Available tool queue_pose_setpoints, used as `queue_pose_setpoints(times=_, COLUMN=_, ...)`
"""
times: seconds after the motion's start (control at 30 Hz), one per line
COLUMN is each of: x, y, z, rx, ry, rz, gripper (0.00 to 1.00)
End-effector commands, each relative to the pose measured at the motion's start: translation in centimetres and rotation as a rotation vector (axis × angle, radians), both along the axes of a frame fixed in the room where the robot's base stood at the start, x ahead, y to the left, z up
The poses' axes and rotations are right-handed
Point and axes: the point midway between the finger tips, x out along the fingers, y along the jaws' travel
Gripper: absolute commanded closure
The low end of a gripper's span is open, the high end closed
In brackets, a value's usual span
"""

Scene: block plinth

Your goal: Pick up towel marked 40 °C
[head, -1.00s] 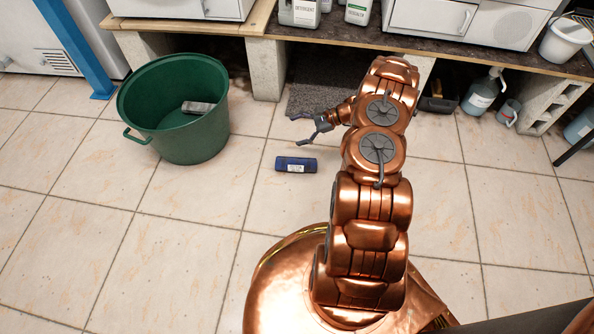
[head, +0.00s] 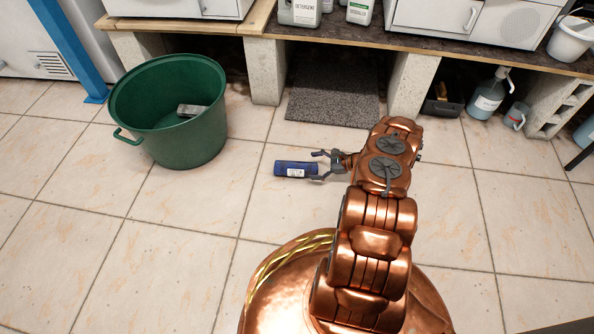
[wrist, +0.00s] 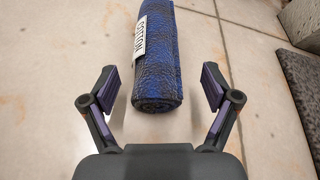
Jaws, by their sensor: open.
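A rolled dark blue towel (head: 295,169) lies on the tiled floor in the head view. In the wrist view the towel (wrist: 157,58) runs away from me, its near end between the spread fingers in the picture. Its white label (wrist: 140,41) reads "COTTON"; I cannot read a 40 °C mark on it. My gripper (head: 316,166) is open and empty at the towel's right end, with a gap on each side. I cannot tell how far above the floor the fingers are.
A green tub (head: 178,137) with a small grey item (head: 192,110) inside stands to the left. A grey mat (head: 333,98) lies beyond, between concrete blocks (head: 411,84) under a bench. Bottles (head: 488,95) stand at the right. The floor left of the towel is clear.

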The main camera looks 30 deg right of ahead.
Motion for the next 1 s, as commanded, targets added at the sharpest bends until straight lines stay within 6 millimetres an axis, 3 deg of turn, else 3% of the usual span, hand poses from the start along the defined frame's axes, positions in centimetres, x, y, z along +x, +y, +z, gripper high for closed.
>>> queue_pose_setpoints(times=0.4, x=2.3, y=3.2, z=-2.0, rx=0.0, ry=-0.002, rz=0.003, gripper=0.12)
queue_pose_setpoints(times=0.7, x=2.8, y=3.7, z=-1.9, rx=-0.001, ry=-0.001, rz=0.0, gripper=0.12)
queue_pose_setpoints(times=1.0, x=2.7, y=3.7, z=-1.9, rx=0.0, ry=-0.001, rz=0.002, gripper=0.43)
